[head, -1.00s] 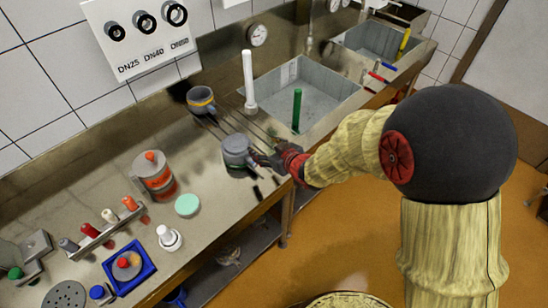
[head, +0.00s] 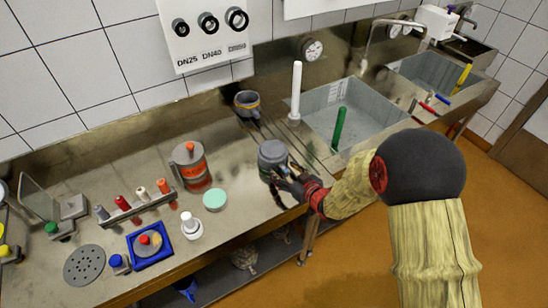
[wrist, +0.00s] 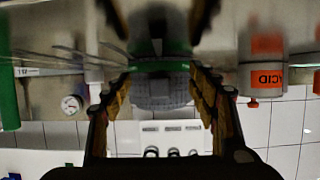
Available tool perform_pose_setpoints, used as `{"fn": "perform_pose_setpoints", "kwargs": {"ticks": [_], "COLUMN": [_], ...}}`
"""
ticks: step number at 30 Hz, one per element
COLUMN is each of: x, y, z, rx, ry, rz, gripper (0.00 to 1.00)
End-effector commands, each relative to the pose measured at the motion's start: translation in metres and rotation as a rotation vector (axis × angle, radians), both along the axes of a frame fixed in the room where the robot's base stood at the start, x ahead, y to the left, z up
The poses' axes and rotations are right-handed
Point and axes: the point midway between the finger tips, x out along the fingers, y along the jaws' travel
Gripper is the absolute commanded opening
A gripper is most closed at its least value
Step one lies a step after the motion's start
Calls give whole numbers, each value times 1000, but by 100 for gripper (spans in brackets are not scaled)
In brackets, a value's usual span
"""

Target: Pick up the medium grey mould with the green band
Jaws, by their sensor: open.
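A grey mould (head: 272,153) stands upright on the steel counter near its front edge. In the wrist view, a grey mould with a green band (wrist: 162,88) shows between my fingers, its near part blurred. My gripper (head: 281,174) is open at the mould's front side, with a finger on either side of it in the wrist view (wrist: 160,100). I cannot tell whether the fingers touch it. A second grey mould with an orange-yellow band (head: 247,105) stands farther back, near the wall.
A jug with orange labels (head: 190,167), a mint-green disc (head: 215,200) and a white bottle (head: 191,228) stand to the left. Behind and right are an upright white tube (head: 296,90) and a sink (head: 355,115) with a green rod (head: 338,128).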

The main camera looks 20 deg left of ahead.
Motion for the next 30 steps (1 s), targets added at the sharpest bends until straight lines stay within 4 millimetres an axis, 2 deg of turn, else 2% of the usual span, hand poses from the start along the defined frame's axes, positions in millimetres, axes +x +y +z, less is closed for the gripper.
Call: {"fn": "perform_pose_setpoints", "kwargs": {"ticks": [3,9,30], "x": [6,6,6], "y": [7,7,7], "z": [-3,-3,-3], "rx": [0,1,1], "ry": [-1,-1,-1], "rz": [1,0,-1], "gripper": [59,58,18]}}
